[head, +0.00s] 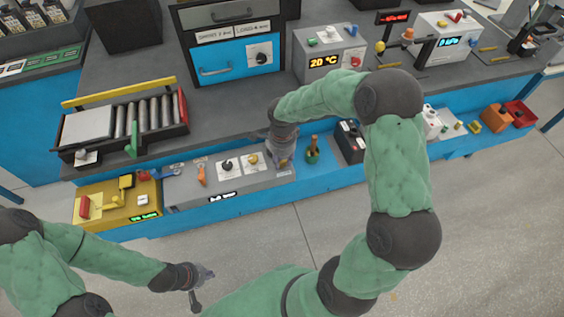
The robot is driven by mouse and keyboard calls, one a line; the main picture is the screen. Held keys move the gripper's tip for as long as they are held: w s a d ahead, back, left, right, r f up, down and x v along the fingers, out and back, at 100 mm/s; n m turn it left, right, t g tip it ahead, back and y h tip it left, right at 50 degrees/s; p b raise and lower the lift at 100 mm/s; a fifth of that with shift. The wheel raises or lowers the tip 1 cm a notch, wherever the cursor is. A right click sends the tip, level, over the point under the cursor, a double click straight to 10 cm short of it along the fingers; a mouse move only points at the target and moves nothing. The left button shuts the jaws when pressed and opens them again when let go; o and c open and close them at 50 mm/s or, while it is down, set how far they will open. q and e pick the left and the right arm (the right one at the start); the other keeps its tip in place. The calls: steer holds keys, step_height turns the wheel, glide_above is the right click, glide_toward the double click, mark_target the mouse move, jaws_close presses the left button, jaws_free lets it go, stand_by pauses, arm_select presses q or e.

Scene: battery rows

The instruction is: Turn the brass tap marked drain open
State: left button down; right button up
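A grey panel (232,183) on the front ledge carries an orange handle (201,174), a dark knob (227,165) and a yellow, brass-like knob (252,160) on pale plates. The labels are too small to read, so I cannot tell which fitting is marked drain. My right gripper (284,164) points down at the right end of this panel, just right of the yellow knob. It hides what lies beneath it, and its fingers are too small to tell open from shut. My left gripper (201,287) is away from the ledge, above the floor, with its fingers apart and nothing between them.
A yellow box (118,205) with a red switch stands left of the panel. A green pot (312,157) with an orange-brown handle stands close right of my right gripper, then a dark box (349,141). A roller conveyor (148,118) and blue drawer (232,66) are behind.

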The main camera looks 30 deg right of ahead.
steer(key=shift+f, duration=0.35)
jaws_close()
